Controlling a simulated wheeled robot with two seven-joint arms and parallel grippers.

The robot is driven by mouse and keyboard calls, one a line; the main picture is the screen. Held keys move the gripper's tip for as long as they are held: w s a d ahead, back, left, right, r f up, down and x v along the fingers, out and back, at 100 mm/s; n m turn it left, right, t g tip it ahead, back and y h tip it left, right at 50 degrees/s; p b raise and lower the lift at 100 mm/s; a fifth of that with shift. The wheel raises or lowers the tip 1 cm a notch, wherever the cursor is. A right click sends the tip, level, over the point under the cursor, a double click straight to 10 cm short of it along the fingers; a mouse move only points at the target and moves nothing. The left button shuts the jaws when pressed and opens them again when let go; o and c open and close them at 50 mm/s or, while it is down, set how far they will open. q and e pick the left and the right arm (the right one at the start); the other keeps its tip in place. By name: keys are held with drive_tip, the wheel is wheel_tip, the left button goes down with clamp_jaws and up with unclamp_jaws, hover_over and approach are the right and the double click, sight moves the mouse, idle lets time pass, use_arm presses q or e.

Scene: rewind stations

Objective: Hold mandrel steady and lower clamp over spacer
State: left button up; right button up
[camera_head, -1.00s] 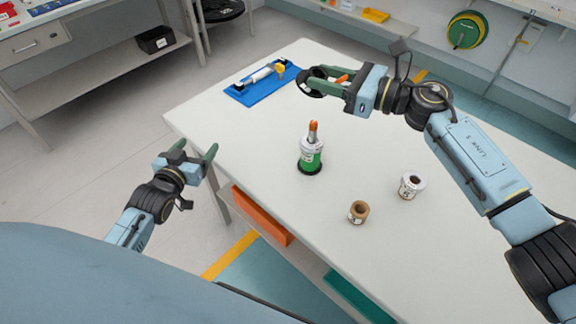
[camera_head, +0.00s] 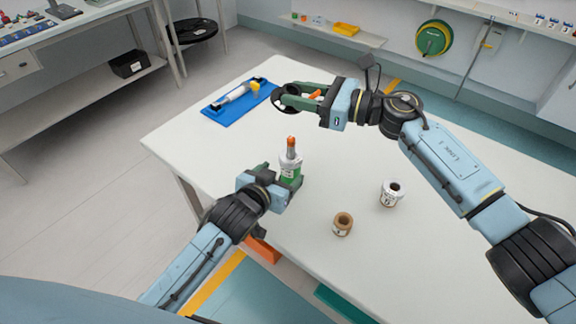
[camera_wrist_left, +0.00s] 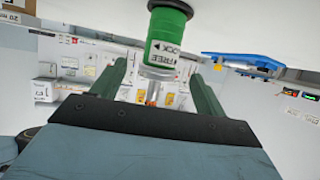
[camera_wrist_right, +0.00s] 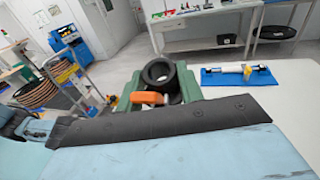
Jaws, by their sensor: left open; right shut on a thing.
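The mandrel (camera_head: 291,146) stands upright near the table's left side, with a copper-coloured tip, a white collar, probably the spacer (camera_head: 290,165), and a green lower part. My left gripper (camera_head: 281,179) is open at the green part. My right gripper (camera_head: 292,98) is shut on the clamp, a black ring (camera_wrist_right: 159,72) with an orange lever (camera_wrist_right: 147,98). It holds the ring above the table, beyond the mandrel and apart from it.
A brown core (camera_head: 343,225) and a white roll (camera_head: 390,194) stand on the table to the right of the mandrel. A blue tray (camera_head: 219,113) with a white-and-black tool lies at the far left corner.

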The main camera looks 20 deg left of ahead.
sight(287, 168)
use_arm(q)
drive_tip(key=x, duration=0.7)
drive_tip(key=shift+s+r, duration=0.1)
drive_tip(key=c, duration=1.3)
